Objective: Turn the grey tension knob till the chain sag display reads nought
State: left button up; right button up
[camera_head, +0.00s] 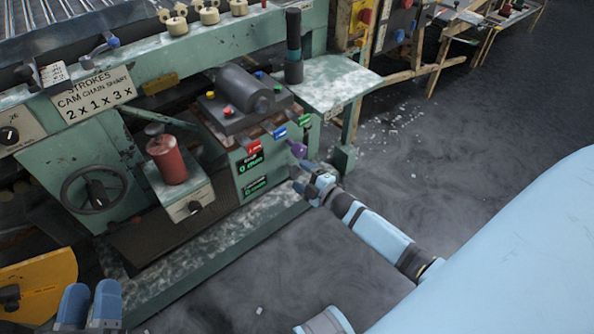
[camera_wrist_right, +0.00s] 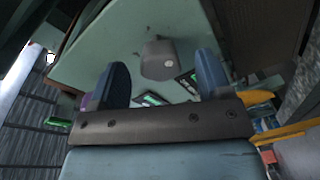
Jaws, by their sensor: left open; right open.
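In the head view my right gripper (camera_head: 309,183) is open beside the front of the green machine, just below a purple ball knob (camera_head: 299,150). I cannot clearly make out the grey knob there. Two small green-lit displays, an upper one (camera_head: 252,162) and a lower one (camera_head: 255,187), are too small to read surely. My left gripper (camera_head: 91,300) is open and empty at bottom left.
Red, blue and green tabs (camera_head: 280,132) stick out above the displays. A red cylinder (camera_head: 167,160) and a handwheel (camera_head: 94,190) are on the machine's left. A yellow part (camera_head: 38,283) stands near my left gripper. The dark floor on the right is mostly clear.

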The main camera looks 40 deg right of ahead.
pick_arm(q)
jog(key=f, duration=0.1)
jog(key=a+f+g+y+p, duration=0.1)
jog(key=f, duration=0.1)
jog(key=f+g+y+p, duration=0.1)
jog(key=f, duration=0.1)
jog(key=shift+a+f, duration=0.25)
jog(key=shift+a, duration=0.1)
pick_arm(e)
jog(key=s+d, duration=0.2)
jog(key=s, duration=0.8)
jog(key=shift+s+r, duration=0.25)
jog(key=shift+s, duration=0.15)
jog(key=shift+d, duration=0.1)
